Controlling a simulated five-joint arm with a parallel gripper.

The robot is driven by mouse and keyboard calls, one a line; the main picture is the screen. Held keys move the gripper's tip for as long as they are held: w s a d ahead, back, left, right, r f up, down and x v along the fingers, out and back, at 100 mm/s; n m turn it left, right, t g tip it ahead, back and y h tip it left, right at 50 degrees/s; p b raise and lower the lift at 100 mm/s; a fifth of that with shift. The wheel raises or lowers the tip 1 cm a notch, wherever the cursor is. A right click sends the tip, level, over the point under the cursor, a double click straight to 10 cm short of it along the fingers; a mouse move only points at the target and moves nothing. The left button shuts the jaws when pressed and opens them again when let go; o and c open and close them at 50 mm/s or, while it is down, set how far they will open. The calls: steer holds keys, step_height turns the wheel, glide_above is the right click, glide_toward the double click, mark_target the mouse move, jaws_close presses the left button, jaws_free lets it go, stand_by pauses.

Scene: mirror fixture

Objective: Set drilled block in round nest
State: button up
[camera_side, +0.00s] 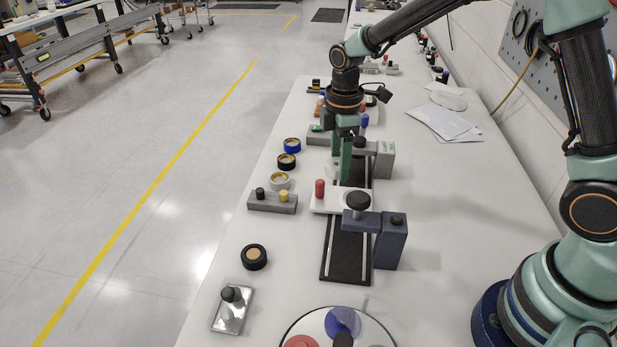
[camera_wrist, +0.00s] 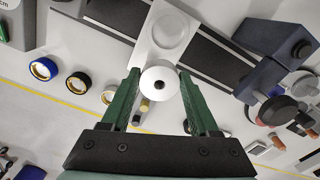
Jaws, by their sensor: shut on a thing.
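A white round drilled block (camera_wrist: 158,88) with a dark hole in its face sits between the two green fingers of my gripper (camera_wrist: 158,72) in the wrist view. My gripper is shut on it. The white plate with the round nest (camera_wrist: 170,30) lies just beyond it; the block overlaps the plate's near end in this view. The nest's shallow circle looks empty. In the side view my gripper (camera_side: 341,178) points down just behind the white plate (camera_side: 333,203). The block is hard to make out there. Its height above the plate cannot be told.
A red peg (camera_side: 320,188) stands at the plate's left end. A blue clamp (camera_side: 390,240) with a dark knob stands close at the plate's right, and a grey-green clamp (camera_side: 384,162) stands behind. A grey block with pegs (camera_side: 272,203) and tape rolls (camera_side: 280,181) lie left.

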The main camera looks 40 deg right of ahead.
steer(key=shift+m, duration=0.6)
steer(key=s+d, duration=0.1)
steer(key=s+d+f, duration=0.1)
steer(key=d+f, duration=0.1)
steer(key=shift+s+d+f, duration=0.25)
steer(key=shift+s+d, duration=0.1)
steer(key=shift+s, duration=0.05)
steer(key=shift+f, duration=1.85)
steer(key=shift+f, duration=0.7)
steer(key=o, duration=1.5)
steer(key=shift+o, duration=0.4)
step_height(320, 180, up, 7)
